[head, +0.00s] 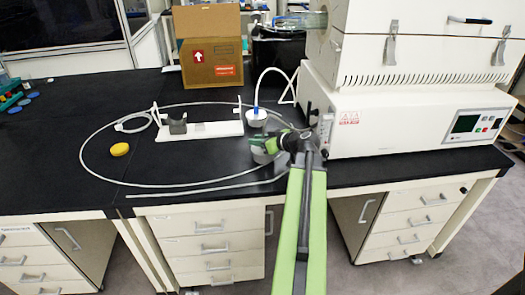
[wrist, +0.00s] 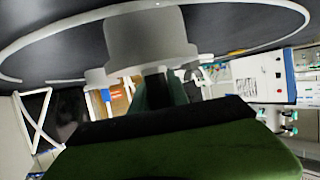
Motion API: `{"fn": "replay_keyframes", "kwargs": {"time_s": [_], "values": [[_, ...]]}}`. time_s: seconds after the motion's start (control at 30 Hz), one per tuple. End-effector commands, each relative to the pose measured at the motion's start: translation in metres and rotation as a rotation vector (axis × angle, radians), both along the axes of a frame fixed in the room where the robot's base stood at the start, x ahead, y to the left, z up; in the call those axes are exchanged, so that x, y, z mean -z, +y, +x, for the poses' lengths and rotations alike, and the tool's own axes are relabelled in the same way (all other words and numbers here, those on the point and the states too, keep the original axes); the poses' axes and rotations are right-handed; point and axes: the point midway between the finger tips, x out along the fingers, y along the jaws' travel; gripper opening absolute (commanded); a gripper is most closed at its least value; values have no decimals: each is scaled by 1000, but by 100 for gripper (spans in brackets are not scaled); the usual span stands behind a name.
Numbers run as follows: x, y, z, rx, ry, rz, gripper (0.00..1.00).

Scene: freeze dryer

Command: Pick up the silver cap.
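A grey cap-like piece, which I take as the silver cap (head: 263,158), is on the black bench at the end of my arm. In the wrist view the cap (wrist: 150,38) is large at the top, with a wide body and a flange facing my gripper. My gripper (head: 264,144) is right at the cap, with its green part partly covering it in the head view. In the wrist view my gripper's fingers (wrist: 166,90) reach up to the flange. Their tips are partly hidden, and I cannot tell whether they touch or grip the cap.
A white hose (head: 90,172) loops around the bench. A white stand with a grey holder (head: 177,126), a yellow disc (head: 120,149) and a white-lidded flask (head: 256,117) are nearby. The white machine (head: 420,115) blocks the right. The bench's left side is mostly clear.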

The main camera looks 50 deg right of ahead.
Motion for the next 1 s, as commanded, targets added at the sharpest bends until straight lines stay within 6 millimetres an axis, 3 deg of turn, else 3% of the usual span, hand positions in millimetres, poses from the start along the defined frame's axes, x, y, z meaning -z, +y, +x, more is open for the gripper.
{"fn": "replay_keyframes", "kwargs": {"time_s": [0.63, 0.77, 1.0], "values": [[-5, -4, -3, 6, -1, 0, 0], [-21, -4, -3, 7, -1, 1, 0], [-72, -4, -3, 7, -1, 1, 0]]}}
